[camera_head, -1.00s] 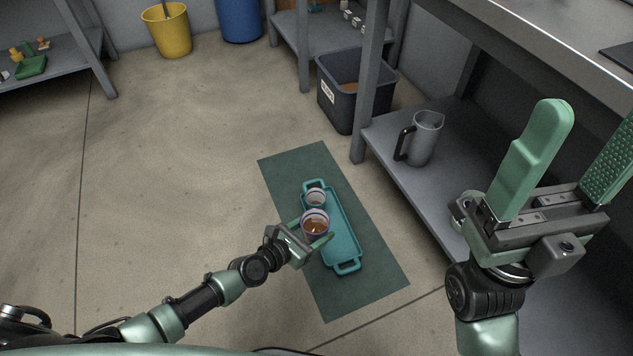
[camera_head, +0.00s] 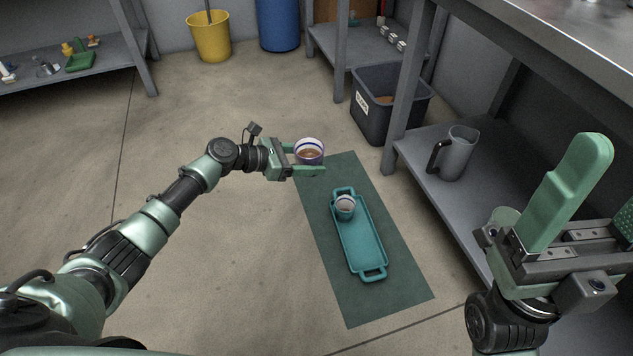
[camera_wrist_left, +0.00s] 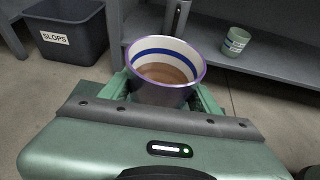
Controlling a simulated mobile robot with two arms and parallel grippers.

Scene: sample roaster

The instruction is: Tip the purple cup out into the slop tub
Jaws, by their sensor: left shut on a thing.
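My left gripper (camera_head: 308,170) is shut on the purple cup (camera_head: 310,158), held upright above the far left end of the green mat. The cup has a purple rim, a blue band inside and brown liquid in it; it also shows in the left wrist view (camera_wrist_left: 166,78). The slop tub (camera_head: 369,125) is a dark grey bin with brown contents, at the back beside the shelf. Its SLOPS label shows in the left wrist view, where the tub (camera_wrist_left: 74,50) is at upper left, apart from the cup. My right gripper (camera_head: 596,200) is open and empty at the right.
A teal tray (camera_head: 360,240) with a second cup (camera_head: 345,204) lies on the green mat (camera_head: 400,285). A grey jug (camera_head: 458,152) stands on the low shelf (camera_head: 418,165) at right. A yellow bucket (camera_head: 210,38) and blue barrel (camera_head: 278,25) stand at the back. Floor at left is clear.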

